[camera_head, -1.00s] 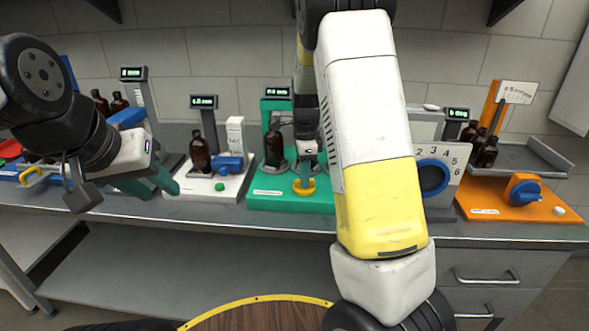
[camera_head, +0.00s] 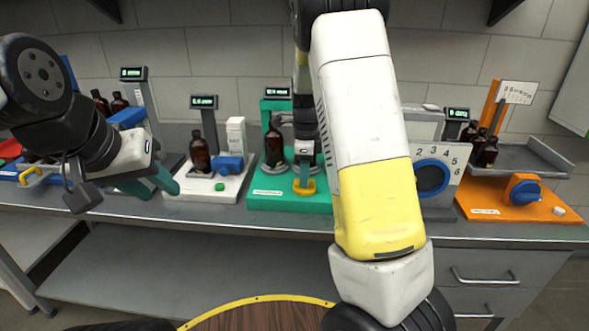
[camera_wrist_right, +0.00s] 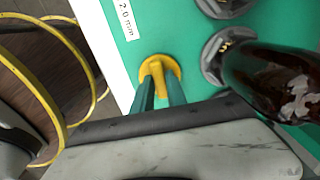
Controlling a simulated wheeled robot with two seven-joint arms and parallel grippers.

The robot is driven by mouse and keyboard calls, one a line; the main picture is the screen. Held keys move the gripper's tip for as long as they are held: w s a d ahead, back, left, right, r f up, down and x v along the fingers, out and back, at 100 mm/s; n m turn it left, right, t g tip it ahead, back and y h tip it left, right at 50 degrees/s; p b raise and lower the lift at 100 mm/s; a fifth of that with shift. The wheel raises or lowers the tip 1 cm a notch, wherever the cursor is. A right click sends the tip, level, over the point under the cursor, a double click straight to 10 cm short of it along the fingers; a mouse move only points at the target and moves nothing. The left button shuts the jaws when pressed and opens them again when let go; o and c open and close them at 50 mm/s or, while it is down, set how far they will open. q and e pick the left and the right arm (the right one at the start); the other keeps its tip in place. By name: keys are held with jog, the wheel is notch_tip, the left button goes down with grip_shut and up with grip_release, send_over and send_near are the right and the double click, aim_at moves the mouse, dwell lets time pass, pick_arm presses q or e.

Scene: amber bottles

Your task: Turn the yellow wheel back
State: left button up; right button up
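The yellow wheel (camera_head: 304,190) is on the front of the green station (camera_head: 262,197), under the small display. In the right wrist view, the yellow wheel (camera_wrist_right: 158,66) shows a round disc with a raised bar. My right gripper (camera_head: 305,172) reaches down to it from above. In the right wrist view, the two green fingers of my right gripper (camera_wrist_right: 159,88) lie on either side of the bar and appear closed on it. My left gripper (camera_head: 158,186) hangs at the left over the bench, its teal fingers apart and empty.
An amber bottle (camera_head: 274,146) stands on the green station, close to my right gripper. A white station (camera_head: 212,187) with a blue clamp is to the left. An orange station (camera_head: 512,208) is to the right. My right arm hides part of the bench.

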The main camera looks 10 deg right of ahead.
jog(key=o, duration=0.4)
jog(key=shift+c, duration=0.2)
jog(key=shift+r, duration=0.1)
notch_tip(320, 180, up, 8)
jog(key=shift+f, duration=0.25)
jog(key=shift+r, duration=0.1)
